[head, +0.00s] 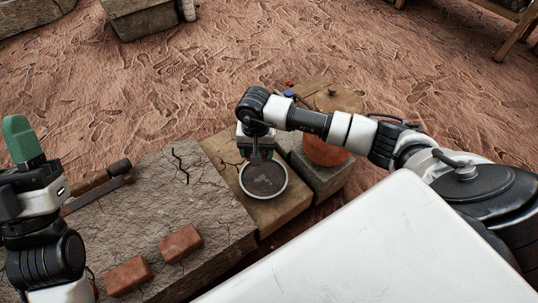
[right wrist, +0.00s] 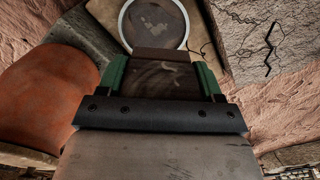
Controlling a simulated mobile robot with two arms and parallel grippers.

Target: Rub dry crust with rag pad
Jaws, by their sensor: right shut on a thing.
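My right gripper (right wrist: 162,78) is shut on a brown, stained rag pad (right wrist: 167,68), right beside the disc's near rim in that view. I cannot tell whether the pad touches the disc. In the head view the wrist hides most of the pad. My left gripper (head: 21,138) is raised at the far left, its green fingers seen from the side and away from the disc.
A cracked grey slab (head: 205,235) holds two red bricks (head: 181,243) and a dark-headed tool with a handle (head: 95,184). Open earth lies beyond.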

